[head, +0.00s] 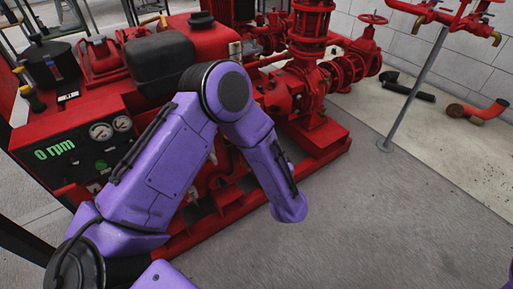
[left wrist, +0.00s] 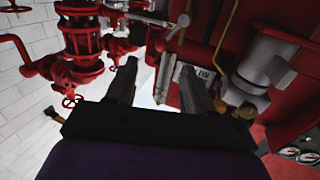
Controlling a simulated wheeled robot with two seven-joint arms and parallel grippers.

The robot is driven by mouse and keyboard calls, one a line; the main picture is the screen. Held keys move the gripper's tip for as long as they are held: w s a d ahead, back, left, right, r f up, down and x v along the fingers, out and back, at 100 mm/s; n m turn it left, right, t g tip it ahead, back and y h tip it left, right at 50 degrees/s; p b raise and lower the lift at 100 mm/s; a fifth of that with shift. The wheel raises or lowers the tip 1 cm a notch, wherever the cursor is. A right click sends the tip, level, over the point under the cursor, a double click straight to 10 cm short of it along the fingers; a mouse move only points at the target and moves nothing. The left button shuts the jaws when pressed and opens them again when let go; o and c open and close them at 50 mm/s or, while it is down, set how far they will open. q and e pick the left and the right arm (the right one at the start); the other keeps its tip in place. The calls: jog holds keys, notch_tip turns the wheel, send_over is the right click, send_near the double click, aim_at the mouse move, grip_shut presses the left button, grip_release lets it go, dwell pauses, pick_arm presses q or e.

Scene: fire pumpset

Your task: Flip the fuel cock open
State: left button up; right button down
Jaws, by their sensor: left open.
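In the left wrist view my left gripper (left wrist: 158,66) is open, its two dark fingers apart. My right gripper is not in view.
A black tank (head: 160,65) sits on the pumpset. Red pipework (head: 303,90) stands behind. A grey post (head: 415,90) is at right. The floor (head: 400,230) at right is clear.

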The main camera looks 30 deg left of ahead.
pick_arm(q)
jog(key=b+x, duration=0.1)
jog(key=x, duration=0.9)
jog(key=shift+a+r+b, duration=0.25)
jog(key=shift+a+b, duration=0.05)
jog(key=shift+b, duration=0.1)
jog(key=shift+w, duration=0.1)
grip_shut()
